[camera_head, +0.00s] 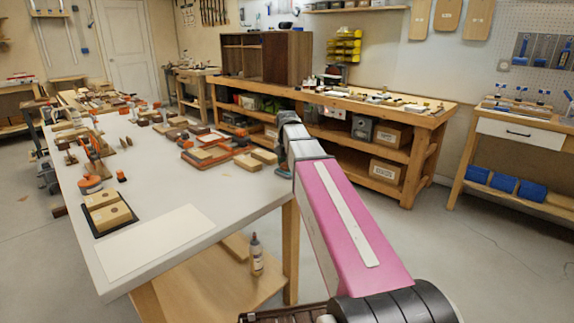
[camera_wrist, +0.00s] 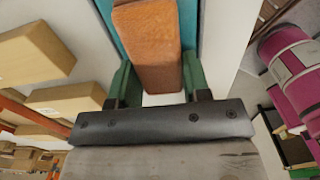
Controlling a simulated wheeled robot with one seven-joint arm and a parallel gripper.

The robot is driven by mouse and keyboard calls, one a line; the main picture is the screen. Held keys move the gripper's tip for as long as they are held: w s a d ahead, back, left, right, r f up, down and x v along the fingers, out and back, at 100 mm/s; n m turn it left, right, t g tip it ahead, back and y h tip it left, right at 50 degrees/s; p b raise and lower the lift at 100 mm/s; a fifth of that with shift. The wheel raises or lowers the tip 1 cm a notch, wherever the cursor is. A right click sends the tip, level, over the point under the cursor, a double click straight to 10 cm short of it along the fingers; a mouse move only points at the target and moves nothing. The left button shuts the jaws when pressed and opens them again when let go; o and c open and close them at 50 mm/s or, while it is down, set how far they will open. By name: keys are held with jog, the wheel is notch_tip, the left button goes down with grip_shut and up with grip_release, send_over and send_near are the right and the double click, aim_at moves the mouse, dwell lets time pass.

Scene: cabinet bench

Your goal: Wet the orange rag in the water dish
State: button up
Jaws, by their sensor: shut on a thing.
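In the wrist view, my gripper (camera_wrist: 157,78) has its green fingers shut on the orange rag (camera_wrist: 150,38), a thick orange-brown piece that reaches away from the jaws. Beyond and beneath the rag lies a teal thing (camera_wrist: 188,22), perhaps the water dish, showing on both sides of it. The rag overlaps it in the picture; I cannot tell whether they touch, and no water shows.
Wooden blocks (camera_wrist: 35,55) lie left of my gripper in the wrist view. The white table (camera_head: 190,195) holds several blocks, clamps and tools. A bottle (camera_head: 257,255) stands on its lower shelf. A long wooden bench (camera_head: 345,95) with a cabinet (camera_head: 265,55) stands behind.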

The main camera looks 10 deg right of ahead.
dwell(0.4)
jog(key=shift+r, duration=3.5)
